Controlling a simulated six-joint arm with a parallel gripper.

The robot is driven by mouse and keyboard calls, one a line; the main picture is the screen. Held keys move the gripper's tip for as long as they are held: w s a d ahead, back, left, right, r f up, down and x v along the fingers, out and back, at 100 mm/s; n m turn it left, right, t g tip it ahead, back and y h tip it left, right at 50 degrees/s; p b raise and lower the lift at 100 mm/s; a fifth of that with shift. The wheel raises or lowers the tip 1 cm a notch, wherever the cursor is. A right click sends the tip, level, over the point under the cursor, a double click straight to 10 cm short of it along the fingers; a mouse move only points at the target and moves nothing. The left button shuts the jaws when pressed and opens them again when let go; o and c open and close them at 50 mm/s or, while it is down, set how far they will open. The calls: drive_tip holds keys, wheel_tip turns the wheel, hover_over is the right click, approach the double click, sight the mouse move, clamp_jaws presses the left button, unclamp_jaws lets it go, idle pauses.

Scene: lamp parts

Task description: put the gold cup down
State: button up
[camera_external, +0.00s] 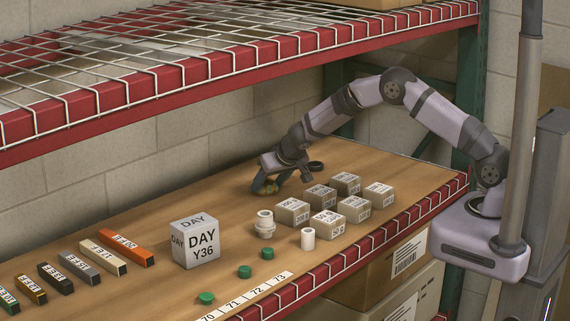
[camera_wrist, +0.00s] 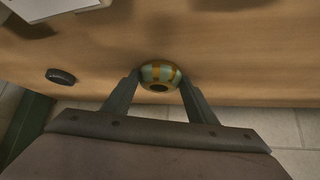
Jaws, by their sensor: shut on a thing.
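The gold cup (camera_wrist: 160,75) shows in the wrist view as a small round thing with gold and pale green bands and a dark hole facing the camera. My gripper (camera_wrist: 158,84) is shut on it, one finger on each side. In the external view my gripper (camera_external: 270,185) points down near the back edge of the wooden shelf, left of the small boxes. The gold cup (camera_external: 268,189) shows there low between the fingers, partly hidden. It is at or just above the wood; I cannot tell whether it touches.
Several small labelled boxes (camera_external: 325,222) stand to the right and front. A dark round thing (camera_external: 316,166) lies right of my gripper. White cylinders (camera_external: 307,239), a DAY cube (camera_external: 195,243) and green caps (camera_external: 245,272) stand nearer the front. Wood left of my gripper is clear.

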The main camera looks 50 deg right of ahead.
drive_tip(key=shift+f, duration=0.2)
drive_tip(key=o, duration=1.1)
drive_tip(key=shift+r, duration=0.15)
drive_tip(key=shift+r, duration=0.2)
drive_tip(key=shift+s+a+r, duration=0.1)
drive_tip(key=shift+s+r, duration=0.05)
drive_tip(key=shift+s, duration=0.05)
drive_tip(key=b+v, duration=0.1)
drive_tip(key=v, duration=1)
drive_tip(key=shift+s+r+b, duration=0.1)
drive_tip(key=shift+s+b, duration=0.05)
drive_tip(key=shift+b, duration=0.2)
